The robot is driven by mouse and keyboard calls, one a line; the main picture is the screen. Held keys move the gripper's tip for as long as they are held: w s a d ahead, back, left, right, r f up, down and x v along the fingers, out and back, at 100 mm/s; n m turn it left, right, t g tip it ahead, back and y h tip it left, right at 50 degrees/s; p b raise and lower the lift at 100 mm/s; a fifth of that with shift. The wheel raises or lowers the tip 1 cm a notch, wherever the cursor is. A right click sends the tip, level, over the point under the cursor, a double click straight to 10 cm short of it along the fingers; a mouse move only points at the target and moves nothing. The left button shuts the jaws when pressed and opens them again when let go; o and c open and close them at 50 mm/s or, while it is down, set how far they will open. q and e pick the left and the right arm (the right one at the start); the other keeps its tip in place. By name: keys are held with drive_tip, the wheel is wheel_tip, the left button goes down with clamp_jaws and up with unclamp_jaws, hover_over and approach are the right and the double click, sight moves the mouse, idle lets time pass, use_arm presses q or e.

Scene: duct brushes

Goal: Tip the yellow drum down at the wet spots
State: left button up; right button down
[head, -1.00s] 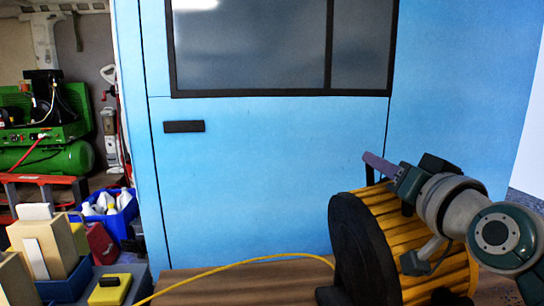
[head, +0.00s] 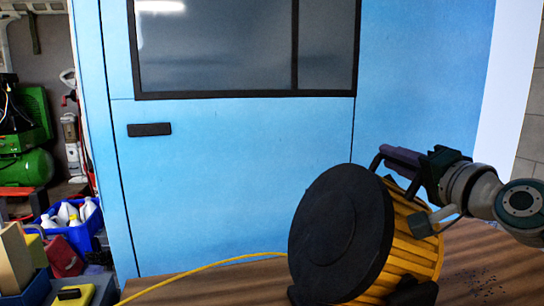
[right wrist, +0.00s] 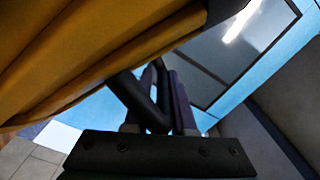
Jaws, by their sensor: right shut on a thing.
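In the right wrist view the black handle (right wrist: 140,98) passes between the fingers, beside the drum's yellow ribs (right wrist: 90,50). Dark wet-looking specks (head: 482,282) lie on the bench right of the drum. The drum's far end is hidden. My left gripper is not in view.
A yellow cable (head: 205,270) runs left from the drum along the bench (head: 250,283). A blue cabin wall (head: 230,190) with a window stands behind. A blue crate of bottles (head: 75,228) and a green compressor (head: 25,165) are at left.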

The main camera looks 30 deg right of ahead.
drive_tip(key=shift+f, duration=0.15)
idle(0.3)
drive_tip(key=c, duration=0.8)
unclamp_jaws()
drive_tip(key=shift+w, duration=0.1)
drive_tip(key=shift+c, duration=0.2)
drive_tip(key=v, duration=0.8)
drive_tip(key=shift+s, duration=0.4)
drive_tip(key=shift+s+a, duration=0.15)
drive_tip(key=shift+s, duration=0.45)
